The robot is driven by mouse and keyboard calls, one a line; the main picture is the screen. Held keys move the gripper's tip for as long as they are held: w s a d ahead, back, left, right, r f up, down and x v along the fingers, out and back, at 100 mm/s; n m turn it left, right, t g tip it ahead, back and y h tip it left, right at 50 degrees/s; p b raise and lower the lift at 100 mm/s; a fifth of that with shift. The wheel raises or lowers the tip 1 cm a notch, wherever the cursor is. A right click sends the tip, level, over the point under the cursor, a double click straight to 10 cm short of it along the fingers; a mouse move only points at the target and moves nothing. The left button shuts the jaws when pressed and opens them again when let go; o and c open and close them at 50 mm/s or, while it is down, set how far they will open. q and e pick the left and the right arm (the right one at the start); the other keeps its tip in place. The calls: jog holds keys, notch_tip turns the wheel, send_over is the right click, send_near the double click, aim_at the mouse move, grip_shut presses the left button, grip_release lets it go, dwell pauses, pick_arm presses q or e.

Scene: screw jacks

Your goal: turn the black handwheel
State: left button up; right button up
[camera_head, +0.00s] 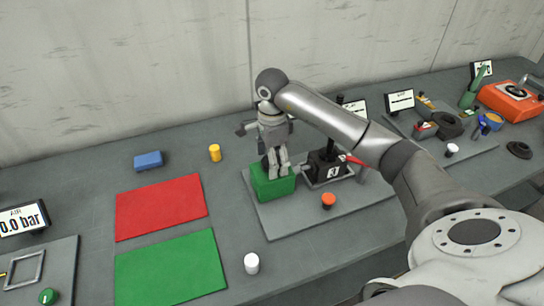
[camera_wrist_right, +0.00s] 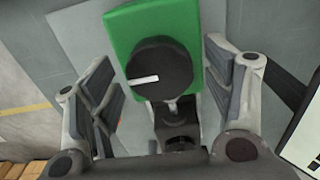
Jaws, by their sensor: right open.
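The black handwheel (camera_wrist_right: 160,68) is a round dark disc with a white bar mark that points to the left in the right wrist view. It sits on the face of a green block (camera_wrist_right: 125,25). The green block (camera_head: 272,190) stands on a grey plate in the head view, where my gripper mostly hides the wheel. My right gripper (camera_head: 279,165) points down at the block. It is open, with its fingers on either side of the wheel and a visible gap to it on both sides. My left gripper is in neither view.
A black unit (camera_head: 327,167) with a red lever (camera_head: 355,160) stands close to the right of the green block. An orange knob (camera_head: 328,201) is in front, and a white one (camera_head: 251,263) is nearer. Flat red (camera_head: 160,207) and green (camera_head: 170,269) mats lie at left.

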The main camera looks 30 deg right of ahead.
jog(key=c, duration=1)
jog(key=shift+c, duration=0.2)
jog(key=shift+m, duration=0.3)
